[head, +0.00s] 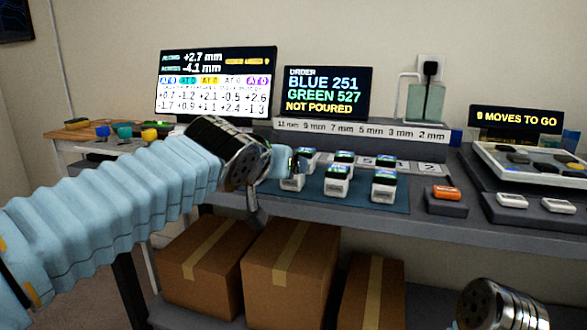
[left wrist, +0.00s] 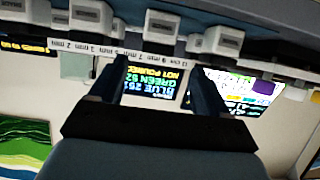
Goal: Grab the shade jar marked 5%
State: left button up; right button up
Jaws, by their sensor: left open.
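Several small white shade jars with dark lids stand in two rows on a blue mat (head: 402,203) on the bench. The front row has a left jar (head: 292,183), a middle jar (head: 337,186) and a right jar (head: 384,190). Their markings are too small to read, so I cannot tell which is 5%. My left gripper (head: 285,165) is at the left end of the rows, partly covering the left jars. In the left wrist view its fingers (left wrist: 152,75) are apart with nothing between them; white jars (left wrist: 155,24) show beyond, upside down. Only my right wrist shows, at the lower right.
A step strip (head: 362,132) marked in mm stands behind the jars, with the order screen (head: 325,92) above. An orange item (head: 446,193) on a dark block and a device with a tray (head: 535,165) are to the right. Cardboard boxes (head: 290,265) sit below the bench.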

pick_arm(q)
jog(key=p+x, duration=0.1)
jog(key=x, duration=0.4)
jog(key=shift+d+f+p, duration=0.1)
jog(key=shift+d+p, duration=0.1)
jog(key=shift+p, duration=0.15)
jog(key=shift+w+d+f, duration=0.15)
jog(key=shift+w+f, duration=0.15)
jog(key=shift+w, duration=0.1)
jog(key=c, duration=1)
jog(key=shift+c, duration=0.5)
jog(key=shift+r, duration=0.15)
